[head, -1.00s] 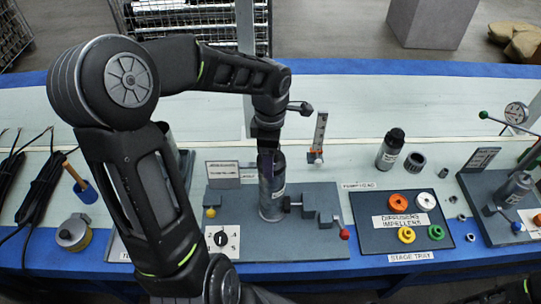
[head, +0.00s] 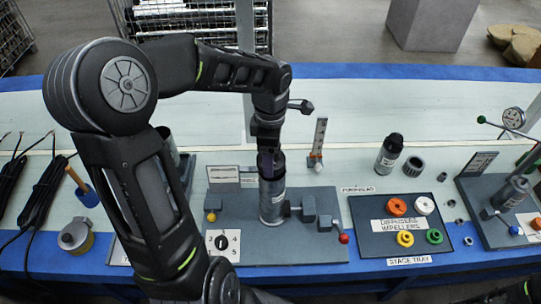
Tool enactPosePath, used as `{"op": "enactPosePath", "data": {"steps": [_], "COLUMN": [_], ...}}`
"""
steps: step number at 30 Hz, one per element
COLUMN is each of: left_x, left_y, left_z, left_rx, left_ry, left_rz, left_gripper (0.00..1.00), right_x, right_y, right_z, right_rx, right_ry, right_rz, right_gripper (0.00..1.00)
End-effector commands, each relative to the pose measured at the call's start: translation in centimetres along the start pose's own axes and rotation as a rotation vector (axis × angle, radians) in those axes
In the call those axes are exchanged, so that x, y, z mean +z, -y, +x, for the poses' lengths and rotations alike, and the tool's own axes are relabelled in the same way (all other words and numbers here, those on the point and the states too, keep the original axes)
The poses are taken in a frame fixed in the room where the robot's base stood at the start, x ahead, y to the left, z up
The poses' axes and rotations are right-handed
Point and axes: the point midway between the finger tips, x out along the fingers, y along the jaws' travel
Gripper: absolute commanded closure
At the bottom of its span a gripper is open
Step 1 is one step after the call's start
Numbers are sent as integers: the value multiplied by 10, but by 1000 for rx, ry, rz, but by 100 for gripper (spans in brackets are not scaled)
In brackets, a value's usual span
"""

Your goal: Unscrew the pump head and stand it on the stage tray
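A grey metal pump tube (head: 272,205) stands upright in the clamp fixture on a grey base plate (head: 320,252). A darker section forms its top, partly behind my gripper. My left gripper (head: 270,158) points down at the top of the tube; a purplish finger shows against it. Whether the fingers are closed on it is too small to tell. The stage tray (head: 373,241) is a dark plate at the right, bearing orange, white, yellow and green rings and a label. My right gripper is not in view.
A black-capped cylinder (head: 389,155) and a dark ring (head: 413,166) stand behind the tray. An upright scale (head: 319,140) stands behind the clamp. A gauge rig (head: 500,200) is at the far right.

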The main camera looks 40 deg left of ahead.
Motion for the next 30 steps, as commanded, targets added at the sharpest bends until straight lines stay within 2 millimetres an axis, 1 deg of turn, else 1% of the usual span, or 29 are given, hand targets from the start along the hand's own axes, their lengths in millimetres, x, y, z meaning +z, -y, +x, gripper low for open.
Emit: {"op": "enactPosePath", "data": {"steps": [13,24,30], "left_x": [0,1,0], "left_y": [-1,-1,-1], "left_z": [-4,-26,-32], "left_rx": [2,3,2], "left_ry": [0,1,0], "left_rz": [0,0,0], "left_gripper": [81,81,81], "right_x": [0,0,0], "right_y": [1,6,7], "right_z": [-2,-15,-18], "right_rx": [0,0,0], "right_ry": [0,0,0], "right_rz": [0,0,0], "right_gripper": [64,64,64]}}
